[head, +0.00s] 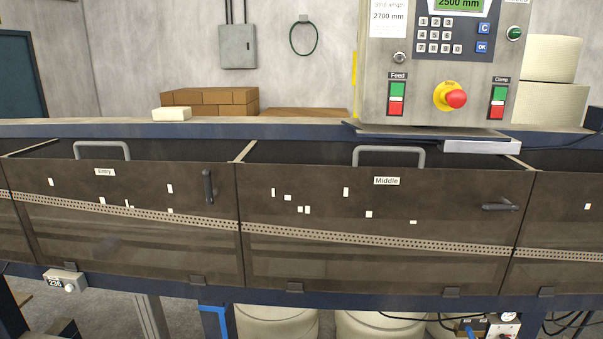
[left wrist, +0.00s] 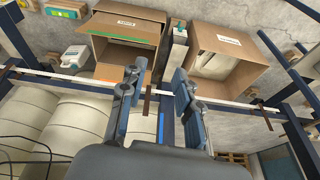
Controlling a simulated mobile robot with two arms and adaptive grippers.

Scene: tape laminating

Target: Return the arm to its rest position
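My left gripper (left wrist: 159,78) shows in the left wrist view with its two dark fingers spread apart. Nothing is held between the fingertips. A thin white rail and a short brown bar (left wrist: 148,101) show behind the gap, and I see no contact with them. Neither gripper nor any arm shows in the head view. My right gripper is in neither view.
The head view shows a long machine with a dark Entry cover (head: 130,240) and Middle cover (head: 380,270), both with handles. A control panel (head: 435,70) stands above. The left wrist view shows open cardboard boxes (left wrist: 105,50) (left wrist: 245,75) and pale rolls (left wrist: 75,115).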

